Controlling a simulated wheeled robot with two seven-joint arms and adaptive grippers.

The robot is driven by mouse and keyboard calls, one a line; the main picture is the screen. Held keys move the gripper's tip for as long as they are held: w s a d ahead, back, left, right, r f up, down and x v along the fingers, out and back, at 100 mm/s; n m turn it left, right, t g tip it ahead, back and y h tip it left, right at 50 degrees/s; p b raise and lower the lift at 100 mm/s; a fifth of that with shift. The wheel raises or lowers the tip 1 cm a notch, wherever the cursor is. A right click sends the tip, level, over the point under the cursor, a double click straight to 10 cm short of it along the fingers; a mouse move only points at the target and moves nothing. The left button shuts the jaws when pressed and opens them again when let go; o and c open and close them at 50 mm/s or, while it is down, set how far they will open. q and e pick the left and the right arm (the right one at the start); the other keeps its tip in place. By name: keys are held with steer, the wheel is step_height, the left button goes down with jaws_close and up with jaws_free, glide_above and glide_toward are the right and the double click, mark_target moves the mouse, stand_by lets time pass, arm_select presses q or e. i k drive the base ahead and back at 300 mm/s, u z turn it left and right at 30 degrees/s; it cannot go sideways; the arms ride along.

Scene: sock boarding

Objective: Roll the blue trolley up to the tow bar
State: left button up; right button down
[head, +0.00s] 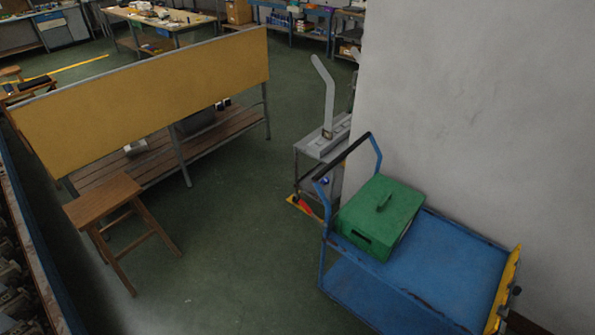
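The blue trolley (452,262) stands at the lower right, beside the grey wall. It has a lower shelf and a raised push handle (342,157) with a black grip at its far-left end. A green box (383,215) sits on its top deck. I cannot tell for sure which thing is the tow bar. A grey bent bar (326,90) rises from a small grey machine (322,155) beyond the handle, and a red piece (304,206) shows low at its base. The trolley's wheels are not visible. Neither of my grippers is in view.
A wooden stool (104,203) and a bench with a yellow panel (150,92) stand at the left. The grey wall (470,120) closes off the right. Green floor (225,250) is clear between stool and trolley. Workbenches line the back.

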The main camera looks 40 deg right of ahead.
mark_target(441, 277)
steer(key=z, duration=1.6)
steer(key=i, duration=1.65)
steer(key=z, duration=0.65)
